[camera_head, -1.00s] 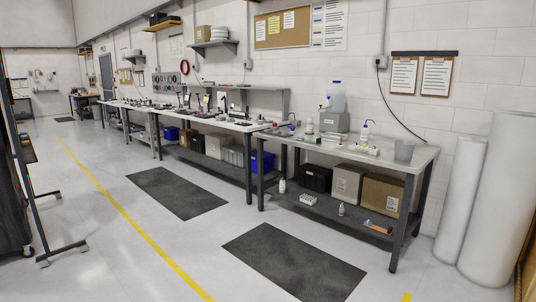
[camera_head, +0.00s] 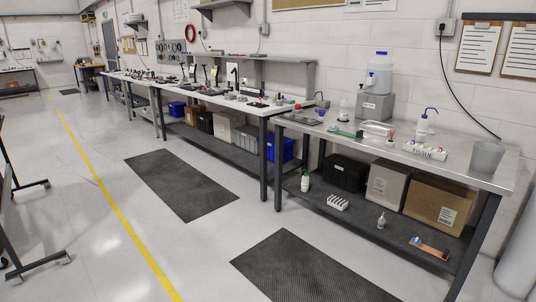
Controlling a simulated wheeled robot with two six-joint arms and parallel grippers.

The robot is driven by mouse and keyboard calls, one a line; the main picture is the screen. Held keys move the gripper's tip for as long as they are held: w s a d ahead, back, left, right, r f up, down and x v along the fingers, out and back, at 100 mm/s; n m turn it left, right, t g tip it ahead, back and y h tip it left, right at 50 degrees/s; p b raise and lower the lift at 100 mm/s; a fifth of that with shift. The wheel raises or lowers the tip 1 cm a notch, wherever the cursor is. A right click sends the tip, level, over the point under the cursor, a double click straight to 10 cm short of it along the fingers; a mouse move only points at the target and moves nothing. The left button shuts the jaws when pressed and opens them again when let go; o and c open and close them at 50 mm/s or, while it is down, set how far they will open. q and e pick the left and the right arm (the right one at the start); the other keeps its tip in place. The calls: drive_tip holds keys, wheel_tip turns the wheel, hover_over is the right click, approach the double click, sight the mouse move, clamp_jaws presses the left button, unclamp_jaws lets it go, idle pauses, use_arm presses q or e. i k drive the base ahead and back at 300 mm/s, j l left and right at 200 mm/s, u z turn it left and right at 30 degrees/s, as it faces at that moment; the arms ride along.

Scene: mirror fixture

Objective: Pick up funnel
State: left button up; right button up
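I cannot clearly make out a funnel. A small blue object (camera_head: 321,112) stands toward the left end of the near steel bench (camera_head: 462,174), too small to identify for sure. Neither of my grippers shows in the head view.
The bench holds a large clear jug (camera_head: 380,68) on a grey box, a wash bottle (camera_head: 421,126), a tissue box (camera_head: 427,152) and a grey bin (camera_head: 486,157). Cartons (camera_head: 437,202) sit on its lower shelf. A dark mat (camera_head: 300,268) lies on open floor in front.

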sight(320, 114)
drive_tip(key=i, duration=2.65)
